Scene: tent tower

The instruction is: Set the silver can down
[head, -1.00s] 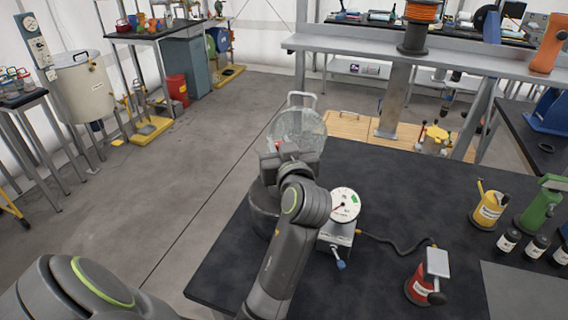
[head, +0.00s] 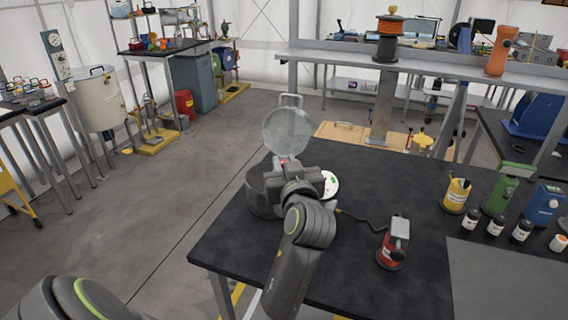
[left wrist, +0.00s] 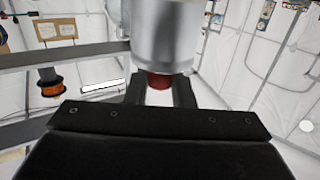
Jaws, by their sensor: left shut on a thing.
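In the left wrist view a silver can (left wrist: 165,35) stands upright in front of my left gripper (left wrist: 160,92), whose fingers are shut on it, with a dark red part (left wrist: 159,80) low between them. In the head view my left gripper (head: 286,168) is over the near-left part of the black table, beside an open dark pot (head: 260,198) with a round see-through lid (head: 288,132) raised. The gripper and wrist hide the can there, except perhaps a small red patch. I cannot tell its height above the table. My right gripper is not in view.
A white dial gauge (head: 330,184) is partly hidden right of my gripper. A red bottle-like device (head: 392,246) stands on the black table (head: 350,275). Yellow, green and blue devices and small bottles line its right side. The table's front middle is clear.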

